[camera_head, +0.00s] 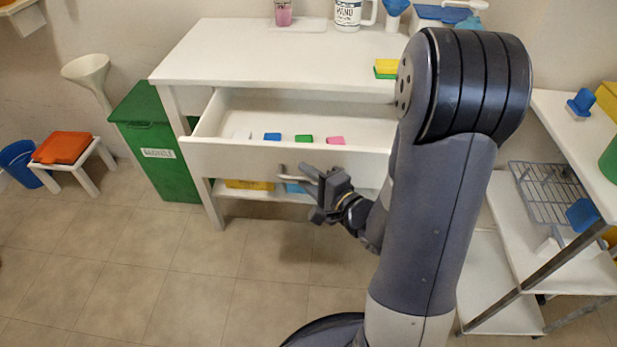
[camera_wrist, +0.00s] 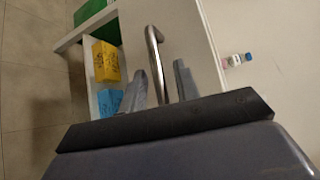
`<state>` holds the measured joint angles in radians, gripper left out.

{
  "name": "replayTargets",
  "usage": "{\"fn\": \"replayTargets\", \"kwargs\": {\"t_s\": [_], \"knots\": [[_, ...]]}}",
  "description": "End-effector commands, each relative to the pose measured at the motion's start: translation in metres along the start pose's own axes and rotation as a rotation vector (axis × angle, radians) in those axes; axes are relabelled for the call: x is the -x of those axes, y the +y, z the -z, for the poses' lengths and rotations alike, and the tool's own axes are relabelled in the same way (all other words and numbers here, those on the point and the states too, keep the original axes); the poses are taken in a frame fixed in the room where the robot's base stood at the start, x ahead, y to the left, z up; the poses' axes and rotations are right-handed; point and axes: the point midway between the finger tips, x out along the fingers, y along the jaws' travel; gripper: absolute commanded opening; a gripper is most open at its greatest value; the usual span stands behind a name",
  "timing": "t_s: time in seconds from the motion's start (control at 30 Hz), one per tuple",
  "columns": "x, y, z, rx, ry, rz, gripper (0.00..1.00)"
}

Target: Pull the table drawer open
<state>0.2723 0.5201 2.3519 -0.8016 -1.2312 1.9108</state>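The white table (camera_head: 270,50) has its drawer (camera_head: 270,158) pulled out, with the inside showing. Blue, green and pink small items lie in the drawer. A metal bar handle (camera_wrist: 155,60) is on the drawer front; part of it also shows in the head view (camera_head: 284,167). My gripper (camera_head: 305,178) is at the drawer front by the handle. In the wrist view its two fingers (camera_wrist: 160,86) are apart, with the handle bar between them and gaps visible on both sides. Whether a finger touches the bar cannot be told.
A green bin (camera_head: 155,140) stands left of the table. A low white stand with an orange item (camera_head: 61,147) is further left. Yellow and blue boxes (camera_wrist: 106,62) sit on the shelf under the drawer. A white shelf unit (camera_head: 575,130) is at the right. The floor in front is clear.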

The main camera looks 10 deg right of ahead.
Motion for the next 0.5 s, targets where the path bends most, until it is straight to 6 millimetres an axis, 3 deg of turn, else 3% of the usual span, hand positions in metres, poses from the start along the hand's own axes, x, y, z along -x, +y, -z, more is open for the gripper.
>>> {"fn": "replayTargets", "kwargs": {"t_s": [0.33, 0.5], "knots": [[0.003, -0.001, 0.001, 0.000, 0.002, 0.000, 0.33], [0.020, -0.001, 0.002, -0.001, 0.005, 0.000, 0.33]]}}
